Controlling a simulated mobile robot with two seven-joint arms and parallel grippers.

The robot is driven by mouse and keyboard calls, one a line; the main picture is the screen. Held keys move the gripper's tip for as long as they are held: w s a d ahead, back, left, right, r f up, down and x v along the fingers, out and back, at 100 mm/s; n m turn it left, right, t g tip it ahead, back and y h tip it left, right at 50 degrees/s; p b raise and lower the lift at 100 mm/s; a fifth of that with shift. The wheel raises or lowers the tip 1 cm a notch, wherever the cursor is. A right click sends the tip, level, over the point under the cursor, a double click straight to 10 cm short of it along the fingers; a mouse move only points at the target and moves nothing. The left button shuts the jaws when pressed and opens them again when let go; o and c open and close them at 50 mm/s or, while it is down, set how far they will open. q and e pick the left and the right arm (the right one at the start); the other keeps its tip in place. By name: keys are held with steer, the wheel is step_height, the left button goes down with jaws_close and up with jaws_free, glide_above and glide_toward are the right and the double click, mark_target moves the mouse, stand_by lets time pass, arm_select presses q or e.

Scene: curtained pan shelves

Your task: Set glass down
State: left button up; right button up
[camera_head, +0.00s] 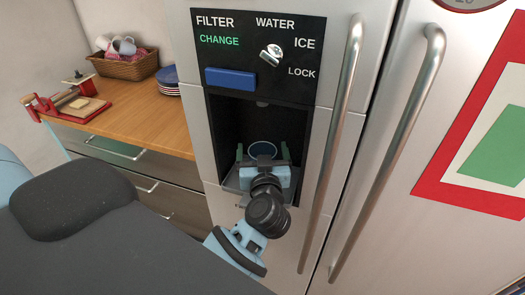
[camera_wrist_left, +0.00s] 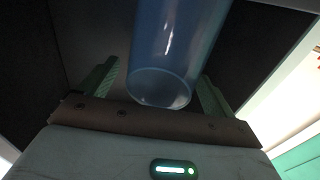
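A blue see-through glass (camera_head: 262,149) is inside the dark dispenser recess (camera_head: 228,122) of the fridge. It also shows in the left wrist view (camera_wrist_left: 178,45), with one round end towards the camera. My left gripper (camera_head: 262,150) reaches into the recess. Its green fingers (camera_wrist_left: 160,72) are spread on either side of the glass, with a visible gap on the left; the right finger looks very close to it. I cannot tell whether the glass rests on the dispenser ledge, as the gripper hides its lower part. My right gripper is not in view.
Recess walls stand close around the gripper. Long fridge handles (camera_head: 335,150) rise just right of it.

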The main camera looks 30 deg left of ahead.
arm_select(q)
steer(key=v, duration=0.7)
steer(key=shift+s+d, duration=0.25)
steer(key=shift+s, duration=0.05)
stand_by(0.3)
jaws_close()
stand_by(0.5)
stand_by(1.0)
